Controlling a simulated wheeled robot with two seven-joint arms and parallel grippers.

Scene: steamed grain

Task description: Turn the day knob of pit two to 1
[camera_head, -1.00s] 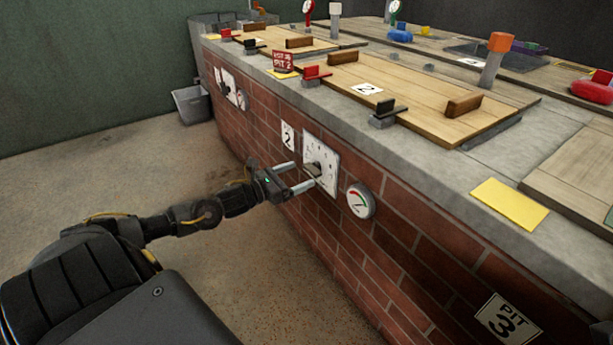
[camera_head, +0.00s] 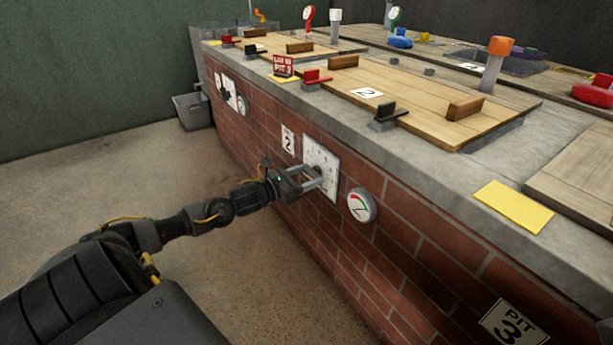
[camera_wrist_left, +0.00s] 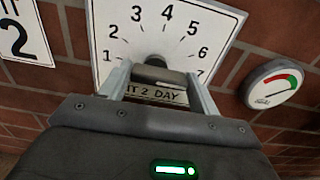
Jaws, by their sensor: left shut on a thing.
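The pit 2 day dial (camera_head: 328,160) is a white plate on the brick wall, with numbers from 1 at lower left round to 7 at lower right. It also fills the top of the left wrist view (camera_wrist_left: 180,35), with the label "PIT 2 DAY" partly hidden behind my gripper. The dark day knob (camera_wrist_left: 158,72) sits at the middle of the dial. My left gripper (camera_head: 318,178) is shut on the knob, one finger on each side. The knob's pointer is hidden, so I cannot tell the number it is at. My right gripper is not in view.
A round gauge (camera_head: 361,204) is on the wall just right of the dial. A "2" sign (camera_head: 288,140) is to its left. Wooden pit lids (camera_head: 415,97) and a yellow card (camera_head: 513,205) lie on the concrete top. The floor at left is clear.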

